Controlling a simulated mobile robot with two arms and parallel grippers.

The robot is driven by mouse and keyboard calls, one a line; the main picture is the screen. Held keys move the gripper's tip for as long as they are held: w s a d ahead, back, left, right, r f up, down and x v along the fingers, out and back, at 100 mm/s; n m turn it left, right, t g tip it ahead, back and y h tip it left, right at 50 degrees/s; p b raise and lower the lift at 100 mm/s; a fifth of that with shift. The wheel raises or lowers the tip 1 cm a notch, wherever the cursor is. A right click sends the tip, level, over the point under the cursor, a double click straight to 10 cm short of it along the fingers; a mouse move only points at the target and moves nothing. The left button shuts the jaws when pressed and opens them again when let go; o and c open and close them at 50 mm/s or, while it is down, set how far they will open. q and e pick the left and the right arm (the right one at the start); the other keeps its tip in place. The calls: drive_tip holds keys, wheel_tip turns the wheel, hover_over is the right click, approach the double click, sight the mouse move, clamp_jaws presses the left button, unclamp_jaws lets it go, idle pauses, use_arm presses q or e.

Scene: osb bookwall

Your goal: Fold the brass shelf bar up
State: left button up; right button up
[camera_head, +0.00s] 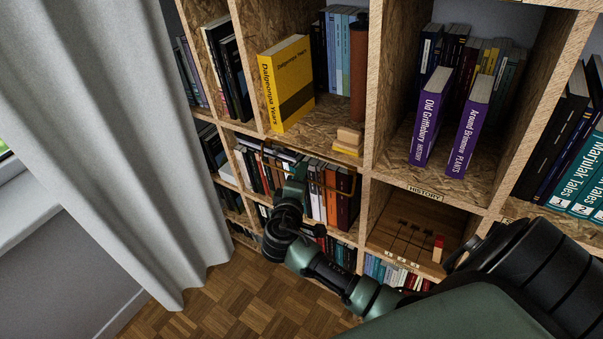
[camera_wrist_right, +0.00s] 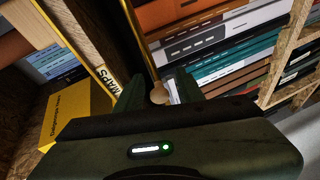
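The brass shelf bar (camera_head: 332,188) crosses the front of the book compartment below the yellow book in the head view. In the right wrist view, a thin brass rod (camera_wrist_right: 142,45) runs down from the top to a round knob (camera_wrist_right: 160,96). My right gripper (camera_head: 296,178) is at the bar, in front of the book row. In the right wrist view, the fingers of this gripper (camera_wrist_right: 160,90) stand on either side of the knob, with a gap showing beside it. Contact with the knob cannot be made out. My left gripper is not in view.
Two purple books (camera_head: 430,115) stand farther right. A grey curtain (camera_head: 110,130) hangs at left. The parquet floor (camera_head: 240,300) is clear.

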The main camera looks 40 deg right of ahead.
drive_tip(key=shift+w+d, duration=0.2)
drive_tip(key=shift+w, duration=0.05)
clamp_jaws()
drive_tip(key=shift+f, duration=0.1)
idle(1.2)
